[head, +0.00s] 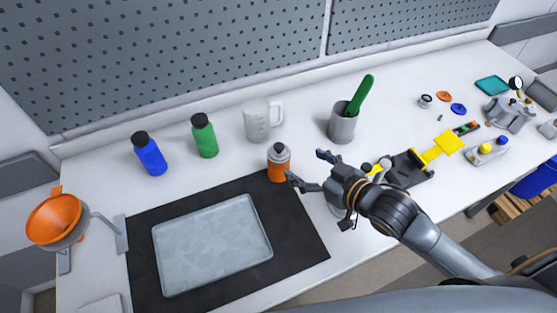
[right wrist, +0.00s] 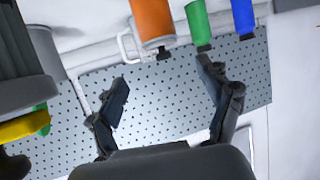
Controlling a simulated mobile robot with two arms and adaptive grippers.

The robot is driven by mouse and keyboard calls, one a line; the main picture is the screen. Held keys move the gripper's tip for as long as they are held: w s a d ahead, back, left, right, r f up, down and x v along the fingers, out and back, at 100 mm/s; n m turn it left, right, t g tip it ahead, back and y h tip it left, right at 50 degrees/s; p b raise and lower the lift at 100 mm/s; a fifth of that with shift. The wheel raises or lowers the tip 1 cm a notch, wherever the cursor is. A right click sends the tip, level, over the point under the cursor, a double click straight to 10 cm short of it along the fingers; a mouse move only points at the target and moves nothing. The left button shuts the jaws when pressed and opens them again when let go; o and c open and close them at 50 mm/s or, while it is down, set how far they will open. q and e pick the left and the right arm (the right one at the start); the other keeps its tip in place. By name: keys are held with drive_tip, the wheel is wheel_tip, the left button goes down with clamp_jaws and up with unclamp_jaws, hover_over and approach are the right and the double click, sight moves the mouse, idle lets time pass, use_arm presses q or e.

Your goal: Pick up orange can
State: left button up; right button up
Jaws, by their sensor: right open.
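The orange can (head: 279,169) has a grey top and stands upright at the back right corner of the black mat (head: 305,238). My right gripper (head: 305,169) is open and empty, just right of the can, with its fingers pointing toward it. In the right wrist view the orange can (right wrist: 152,20) appears upside down at the top, beyond the open fingers of the gripper (right wrist: 165,85). My left gripper is not in view.
A grey tray (head: 212,246) lies on the mat. Blue (head: 150,155) and green (head: 204,136) bottles, a white mug (head: 262,120) and a grey cup (head: 343,124) with a green item stand behind. An orange funnel (head: 54,219) is at left. Tools clutter the right.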

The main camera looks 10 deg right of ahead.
sight(281, 152)
drive_tip(key=x, duration=0.5)
drive_tip(key=shift+w+a+f+p, duration=0.15)
drive_tip(key=shift+w+p, duration=0.2)
drive_tip(key=shift+p, duration=0.05)
drive_tip(key=shift+w, duration=0.15)
drive_tip(key=shift+w+a+f+p, duration=0.2)
drive_tip(key=shift+w+a+p, duration=0.25)
drive_tip(key=shift+w+p, duration=0.2)
drive_tip(key=p+x, duration=0.1)
drive_tip(key=x, duration=0.2)
drive_tip(key=shift+a+f, duration=0.15)
drive_tip(key=shift+f, duration=0.15)
drive_tip(key=shift+c, duration=0.9)
drive_tip(key=c, duration=0.4)
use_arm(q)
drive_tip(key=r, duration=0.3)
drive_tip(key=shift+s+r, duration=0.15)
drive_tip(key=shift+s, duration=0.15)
use_arm(e)
clamp_jaws()
